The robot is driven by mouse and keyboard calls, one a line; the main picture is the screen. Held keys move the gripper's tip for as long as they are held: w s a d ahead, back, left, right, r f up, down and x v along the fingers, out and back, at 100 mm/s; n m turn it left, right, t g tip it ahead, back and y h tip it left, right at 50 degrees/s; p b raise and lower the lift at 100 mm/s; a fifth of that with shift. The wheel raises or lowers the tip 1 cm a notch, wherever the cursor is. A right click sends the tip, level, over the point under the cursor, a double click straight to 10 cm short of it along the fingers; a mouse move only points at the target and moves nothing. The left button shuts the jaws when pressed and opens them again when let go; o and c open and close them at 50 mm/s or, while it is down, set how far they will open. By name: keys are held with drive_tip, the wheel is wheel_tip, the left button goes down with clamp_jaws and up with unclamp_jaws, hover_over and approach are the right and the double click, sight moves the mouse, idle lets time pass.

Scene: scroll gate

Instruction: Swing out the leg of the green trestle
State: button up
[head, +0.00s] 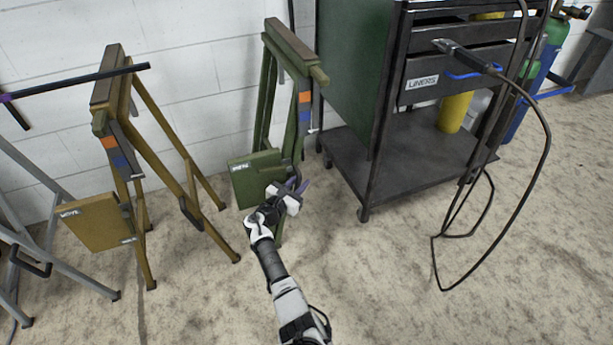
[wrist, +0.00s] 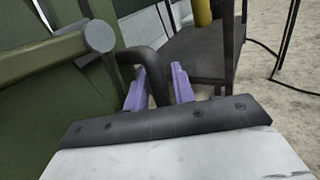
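The green trestle (head: 268,90) stands against the wall in the middle of the head view, folded narrow. A green panel with a white label (head: 252,178) is on its lower part. Orange and blue bands mark its right leg (head: 304,112). My gripper (head: 297,187) is low at that leg, beside the panel. In the wrist view, a dark curved handle (wrist: 147,60) runs between the two purple fingers of my gripper (wrist: 159,88). The fingers are apart, with the handle between them; whether they press on it is unclear. Green trestle parts (wrist: 45,75) fill the left of that view.
A yellow-brown trestle (head: 150,125) stands to the left with its legs spread. A grey trestle (head: 30,200) is at the far left edge. A dark cart (head: 400,150) with a green side stands close on the right, its cable hanging to the floor. The front floor is clear.

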drive_tip(key=shift+w+d, duration=0.35)
drive_tip(key=shift+w, duration=0.1)
clamp_jaws()
